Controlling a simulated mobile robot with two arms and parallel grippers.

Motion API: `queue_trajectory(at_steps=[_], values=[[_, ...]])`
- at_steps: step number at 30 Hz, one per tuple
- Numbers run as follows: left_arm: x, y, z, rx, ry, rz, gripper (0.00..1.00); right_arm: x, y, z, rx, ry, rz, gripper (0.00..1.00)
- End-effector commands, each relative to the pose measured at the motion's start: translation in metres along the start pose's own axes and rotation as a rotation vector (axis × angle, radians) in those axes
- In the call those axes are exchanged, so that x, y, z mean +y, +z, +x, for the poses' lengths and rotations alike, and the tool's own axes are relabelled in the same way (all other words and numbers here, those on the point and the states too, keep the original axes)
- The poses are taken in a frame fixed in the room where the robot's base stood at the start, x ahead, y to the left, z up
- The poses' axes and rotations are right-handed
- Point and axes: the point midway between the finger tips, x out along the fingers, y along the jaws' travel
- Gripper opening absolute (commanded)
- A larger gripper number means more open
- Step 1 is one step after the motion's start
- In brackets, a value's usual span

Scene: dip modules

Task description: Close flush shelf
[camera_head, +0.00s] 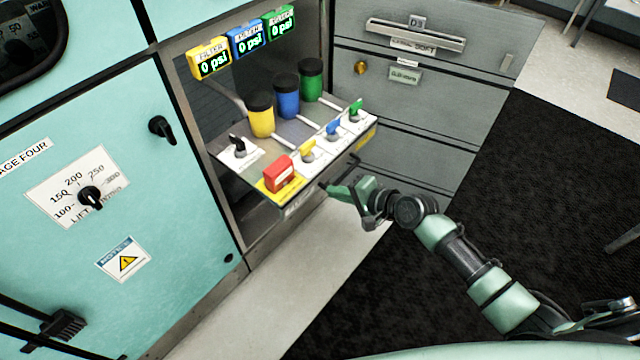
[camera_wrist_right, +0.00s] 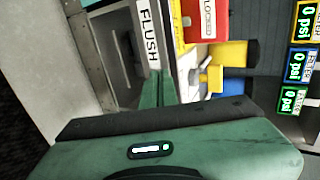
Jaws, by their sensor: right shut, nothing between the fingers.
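The flush shelf (camera_head: 283,203) is pulled out of the teal cabinet in the head view. It carries yellow, blue and green capped canisters, a red block and several small valve knobs. Its white front label reading FLUSH (camera_wrist_right: 150,35) shows in the right wrist view. My right gripper (camera_head: 326,186) is at the shelf's front edge, near the red block's corner. Its green fingers (camera_wrist_right: 155,90) are shut and empty, close to the label. Whether they touch the front cannot be told.
Yellow, blue and green gauges (camera_head: 247,42) reading 0 psi hang above the shelf. Grey drawers (camera_head: 420,90) stand right of it. A teal panel with a dial (camera_head: 90,197) is at left. The floor in front is clear.

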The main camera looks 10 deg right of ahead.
Motion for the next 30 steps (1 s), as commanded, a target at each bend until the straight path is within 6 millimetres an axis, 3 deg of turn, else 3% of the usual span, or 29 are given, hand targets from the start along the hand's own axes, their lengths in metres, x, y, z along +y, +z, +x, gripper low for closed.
queue_trajectory(at_steps=[3, 9, 30], values=[[0.0, -0.001, 0.002, 0.001, 0.0, 0.0, 0.56, -0.004, -0.001, 0.023, 0.001, -0.003, 0.0, 0.0], [0.0, -0.002, 0.0, 0.002, 0.0, 0.0, 0.56, -0.017, -0.001, 0.044, 0.002, -0.001, -0.001, 0.0], [-0.001, -0.002, 0.0, 0.003, -0.001, 0.001, 0.56, -0.023, 0.0, 0.056, 0.001, -0.002, -0.001, 0.0]])
